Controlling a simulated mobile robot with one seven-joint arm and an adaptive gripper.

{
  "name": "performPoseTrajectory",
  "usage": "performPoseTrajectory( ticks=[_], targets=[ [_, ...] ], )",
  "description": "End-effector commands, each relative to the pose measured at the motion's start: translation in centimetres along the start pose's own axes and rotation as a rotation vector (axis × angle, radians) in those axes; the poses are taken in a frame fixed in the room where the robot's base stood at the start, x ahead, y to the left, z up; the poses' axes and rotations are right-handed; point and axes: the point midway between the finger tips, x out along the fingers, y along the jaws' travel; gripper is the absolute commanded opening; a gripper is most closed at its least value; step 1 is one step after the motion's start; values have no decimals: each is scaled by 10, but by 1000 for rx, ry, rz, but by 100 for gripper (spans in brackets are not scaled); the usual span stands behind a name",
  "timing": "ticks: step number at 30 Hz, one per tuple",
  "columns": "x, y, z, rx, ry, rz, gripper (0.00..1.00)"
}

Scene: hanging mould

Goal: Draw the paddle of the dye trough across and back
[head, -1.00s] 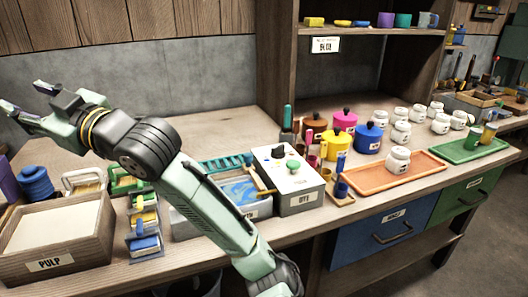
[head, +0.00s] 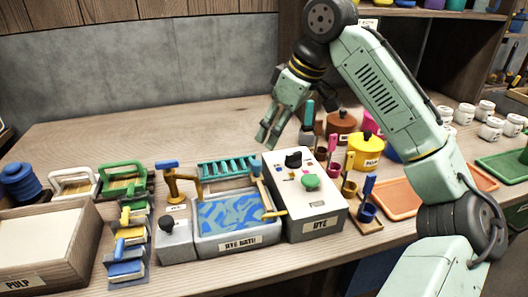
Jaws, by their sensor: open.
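The dye trough (head: 238,240) is a grey box labelled DYE BATH, with blue marbled liquid inside, on the bench left of centre in the head view. A wooden paddle (head: 265,196) leans at the trough's right side, with its yellowish lower end near the front right rim. My gripper (head: 268,138) is open and empty, pointing down above and behind the trough's right end. It is apart from the paddle.
A grey DYE box (head: 320,215) with a green knob stands right of the trough. A brown tap with a blue handle (head: 167,164) and a teal comb (head: 228,167) stand at the left and back. Coloured pots and ladles crowd the right; the bench behind is clear.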

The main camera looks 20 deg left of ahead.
Motion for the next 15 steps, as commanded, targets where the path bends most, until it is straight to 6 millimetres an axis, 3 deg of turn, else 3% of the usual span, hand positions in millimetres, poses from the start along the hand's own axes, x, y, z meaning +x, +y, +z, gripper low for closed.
performPoseTrajectory(
  ticks=[15],
  targets=[
    [84,0,0,0,0,0,42]
  ],
)
